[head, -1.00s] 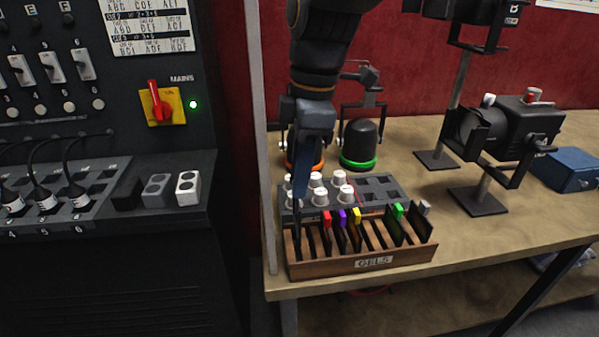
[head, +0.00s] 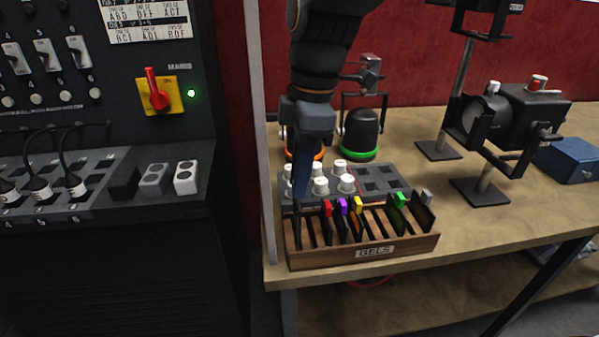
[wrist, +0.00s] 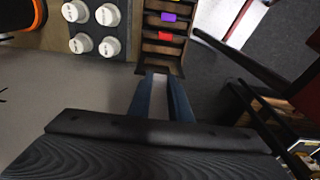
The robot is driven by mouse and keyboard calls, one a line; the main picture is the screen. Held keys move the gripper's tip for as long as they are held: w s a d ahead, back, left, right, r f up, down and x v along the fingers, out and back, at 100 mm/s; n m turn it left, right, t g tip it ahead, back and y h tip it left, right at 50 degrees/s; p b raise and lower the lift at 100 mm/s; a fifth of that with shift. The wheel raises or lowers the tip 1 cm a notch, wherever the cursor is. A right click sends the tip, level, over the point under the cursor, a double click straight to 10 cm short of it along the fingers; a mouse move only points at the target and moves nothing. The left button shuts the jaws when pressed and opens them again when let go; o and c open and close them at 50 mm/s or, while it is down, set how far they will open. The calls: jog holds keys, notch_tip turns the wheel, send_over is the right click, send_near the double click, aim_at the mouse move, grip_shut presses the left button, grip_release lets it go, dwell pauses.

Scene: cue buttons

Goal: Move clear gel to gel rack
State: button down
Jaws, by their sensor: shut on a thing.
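The gel rack (head: 300,262) is a wooden box marked GELS at the front of the table, holding dark-framed gels with red, purple, yellow, green and grey tabs. My gripper (head: 300,193) points down at the rack's left end. Its blue fingers (wrist: 160,92) are shut on a thin piece that shows as a pale strip between them in the wrist view; I take it as the clear gel (wrist: 160,82). A dark upright frame shows below the fingers at the leftmost slots. How deep it sits there is hard to tell.
A grey tray (head: 405,172) with white knobs stands just behind the rack. Lamps with an orange and a green ring (head: 359,153) stand farther back. A black spotlight (head: 505,120) is at right. The dark console (head: 110,250) stands left of the table.

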jog(key=shift+f+b, duration=1.35)
jog(key=shift+f, duration=1.4)
jog(key=c, duration=1.5)
grip_release()
jog(key=shift+c, duration=0.2)
notch_tip(320, 180, up, 8)
jog(key=d, duration=0.1)
jog(key=shift+b, duration=0.4)
jog(key=shift+f, duration=0.1)
